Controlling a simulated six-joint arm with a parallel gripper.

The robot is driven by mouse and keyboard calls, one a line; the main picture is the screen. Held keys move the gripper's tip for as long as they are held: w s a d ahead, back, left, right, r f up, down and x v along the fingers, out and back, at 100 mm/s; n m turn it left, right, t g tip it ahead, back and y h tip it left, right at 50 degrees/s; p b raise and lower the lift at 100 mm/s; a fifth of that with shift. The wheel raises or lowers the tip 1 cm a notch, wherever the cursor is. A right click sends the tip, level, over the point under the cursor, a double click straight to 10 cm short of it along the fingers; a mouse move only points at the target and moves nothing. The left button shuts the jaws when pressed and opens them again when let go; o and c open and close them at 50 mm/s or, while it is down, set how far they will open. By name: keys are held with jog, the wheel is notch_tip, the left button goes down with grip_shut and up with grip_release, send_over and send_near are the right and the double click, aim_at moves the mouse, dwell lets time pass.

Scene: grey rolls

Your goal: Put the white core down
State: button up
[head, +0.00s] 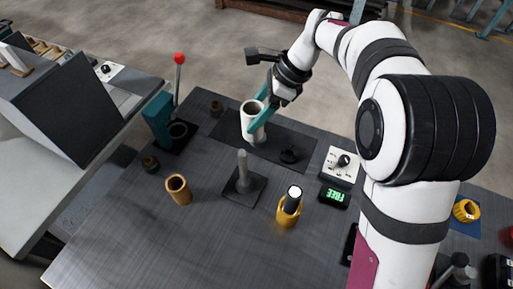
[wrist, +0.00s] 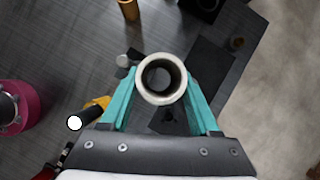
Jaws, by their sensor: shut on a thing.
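The white core (head: 250,122) is a hollow, upright tube with a dark bore. My gripper (head: 257,110) has its teal fingers closed on either side of it, over the dark mat (head: 222,130) at the back of the table. In the wrist view the core (wrist: 145,92) shows end-on between the teal fingers of my gripper (wrist: 162,82), its open top facing the camera. I cannot tell whether its lower end touches the mat or hangs just above it.
A grey post on a square base (head: 243,185) stands in front of the core. A brown tube (head: 178,189), a yellow holder with a black cylinder (head: 287,212), a knob box (head: 341,168) and a teal lever press (head: 157,122) stand around. The front left table is clear.

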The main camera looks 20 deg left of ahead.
jog(key=w+a+f+m+t, duration=0.2)
jog(key=w+f+m+t, duration=0.3)
jog(key=w+m, duration=0.45)
jog(key=shift+s+a+f, duration=0.25)
jog(key=shift+a+f, duration=1.6)
jog(key=shift+f, duration=0.15)
jog(key=shift+s+a+f, duration=0.25)
jog(key=shift+a+f, duration=1.65)
jog(key=shift+f, duration=0.05)
jog(key=shift+s+a+f, duration=0.25)
jog(key=shift+a+f, duration=1.6)
jog(key=shift+f, duration=0.15)
jog(key=o, duration=1)
jog(key=shift+f, duration=0.15)
jog(key=shift+o, duration=0.2)
